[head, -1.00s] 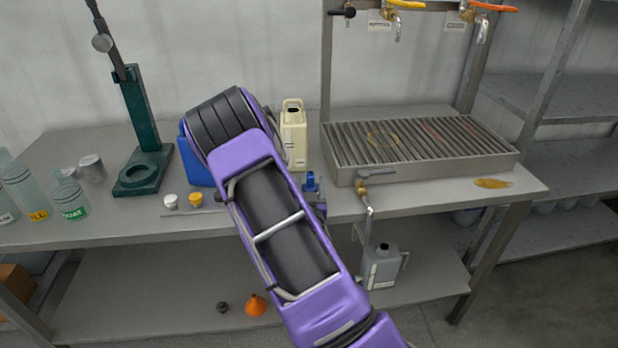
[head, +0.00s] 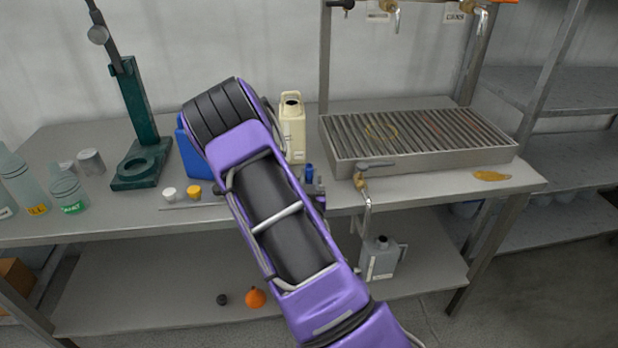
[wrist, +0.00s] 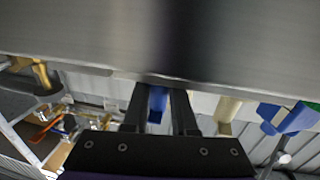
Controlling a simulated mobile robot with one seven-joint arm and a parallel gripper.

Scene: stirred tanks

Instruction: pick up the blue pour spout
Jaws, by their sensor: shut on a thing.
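The blue pour spout (head: 309,173) stands above the bench's front part in the head view, just right of my purple arm. In the wrist view the spout (wrist: 157,103) is between the two dark fingers of my gripper (wrist: 162,88), which is shut on it. In the head view my arm hides most of the gripper (head: 315,188). A blue reflection of the spout shows in the metal bench top. I cannot tell whether the spout touches the bench.
A cream jug (head: 292,128) stands behind the spout, a blue container (head: 192,158) left of my arm. White (head: 169,193) and yellow (head: 194,191) caps lie near a thin rod. A grated tray (head: 420,140) with a brass tap (head: 361,180) is on the right. A green stand (head: 140,140) is at left.

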